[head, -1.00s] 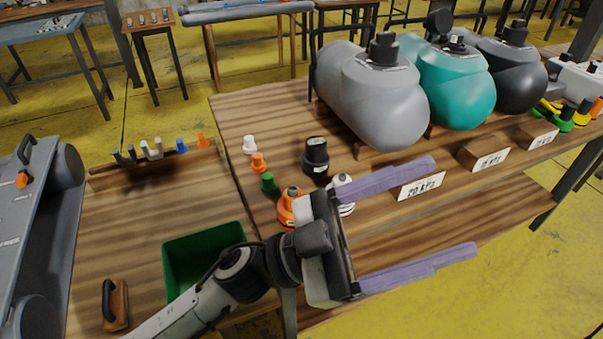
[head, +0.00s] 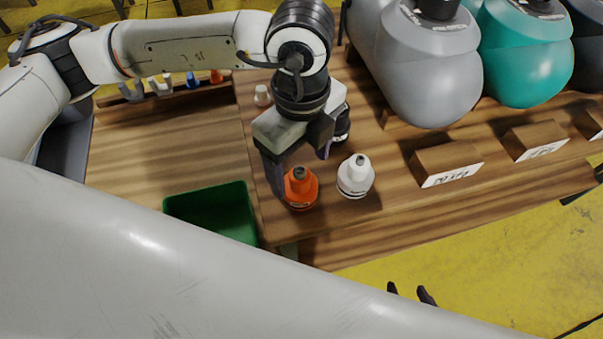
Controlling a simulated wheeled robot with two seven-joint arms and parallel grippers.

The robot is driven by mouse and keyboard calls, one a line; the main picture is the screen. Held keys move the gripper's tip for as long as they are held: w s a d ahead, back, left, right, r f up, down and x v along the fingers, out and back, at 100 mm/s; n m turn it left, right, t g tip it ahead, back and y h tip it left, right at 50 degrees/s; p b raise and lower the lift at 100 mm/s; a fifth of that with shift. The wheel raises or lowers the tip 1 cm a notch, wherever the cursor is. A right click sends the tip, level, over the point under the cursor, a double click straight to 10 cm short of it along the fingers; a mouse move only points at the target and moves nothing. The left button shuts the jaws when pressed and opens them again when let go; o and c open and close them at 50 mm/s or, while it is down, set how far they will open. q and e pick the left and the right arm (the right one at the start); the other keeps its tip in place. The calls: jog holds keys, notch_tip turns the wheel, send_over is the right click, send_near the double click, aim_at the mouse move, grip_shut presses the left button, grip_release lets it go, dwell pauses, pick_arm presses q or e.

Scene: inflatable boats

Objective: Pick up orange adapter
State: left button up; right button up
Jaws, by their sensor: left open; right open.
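The orange adapter (head: 302,192), a squat cone with a dark top, stands upright near the front edge of the wooden table. My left gripper (head: 302,170) is open and points down at it from behind. Its left finger comes down close beside the adapter's left side, and its right finger hangs behind and to the right. I cannot tell whether a finger touches it. A white adapter (head: 355,177) stands just to the right. My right gripper (head: 411,293) shows only as two dark fingertips, apart, over the floor; the rest is hidden behind my arm.
A black fitting (head: 342,125) stands partly hidden behind my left gripper. A green bin (head: 212,209) is at left. A small white fitting (head: 262,95) stands further back.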

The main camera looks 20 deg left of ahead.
aim_at(301, 187)
pick_arm(q)
jog(key=shift+s+d+f+p, duration=0.1)
jog(key=shift+f+p, duration=0.15)
jog(key=shift+f, duration=1.5)
jog(key=shift+s+f+p, duration=0.1)
jog(key=shift+f+p, duration=0.15)
jog(key=shift+f, duration=1.5)
jog(key=c, duration=1.1)
